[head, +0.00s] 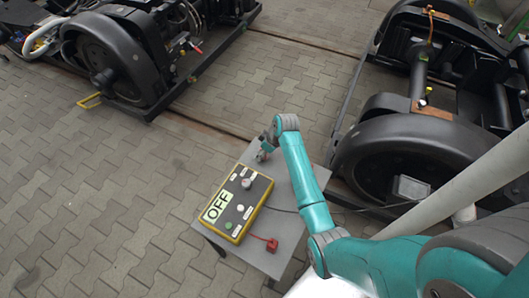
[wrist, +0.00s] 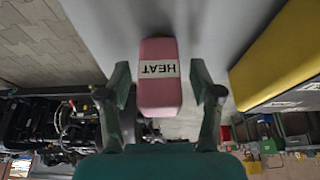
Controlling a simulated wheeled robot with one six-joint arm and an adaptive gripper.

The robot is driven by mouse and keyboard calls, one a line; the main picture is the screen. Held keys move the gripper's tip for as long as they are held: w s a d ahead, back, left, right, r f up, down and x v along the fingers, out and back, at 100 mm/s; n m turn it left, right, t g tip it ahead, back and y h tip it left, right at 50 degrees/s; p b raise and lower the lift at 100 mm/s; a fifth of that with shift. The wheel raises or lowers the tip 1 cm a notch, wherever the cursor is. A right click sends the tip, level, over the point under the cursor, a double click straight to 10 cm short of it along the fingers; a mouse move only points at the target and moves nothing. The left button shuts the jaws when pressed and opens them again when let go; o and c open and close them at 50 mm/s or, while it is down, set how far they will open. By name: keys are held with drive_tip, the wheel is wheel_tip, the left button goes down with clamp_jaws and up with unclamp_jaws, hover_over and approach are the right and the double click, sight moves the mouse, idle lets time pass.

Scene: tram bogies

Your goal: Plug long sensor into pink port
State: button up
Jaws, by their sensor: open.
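My gripper (wrist: 160,80) is open, with one finger on each side of a pink block (wrist: 158,52) labelled "HEAT" on the grey table. The fingers look apart from the block, with a gap on both sides. I cannot tell whether this block is the long sensor or another part. In the head view my gripper (head: 263,154) is small, at the far end of the table, and the block is not clear there. No pink port can be made out in the head view.
The grey table (head: 284,188) carries a yellow-edged control box (head: 237,203) reading "OFF", and a red block (head: 272,244) on a cable. Black bogies stand at the upper left (head: 112,58) and right (head: 410,150). Paved floor (head: 95,185) is clear at left.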

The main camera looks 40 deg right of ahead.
drive_tip(key=c, duration=1.2)
drive_tip(key=shift+o, duration=0.2)
wheel_tip(320, 180, up, 10)
drive_tip(key=shift+f, duration=0.1)
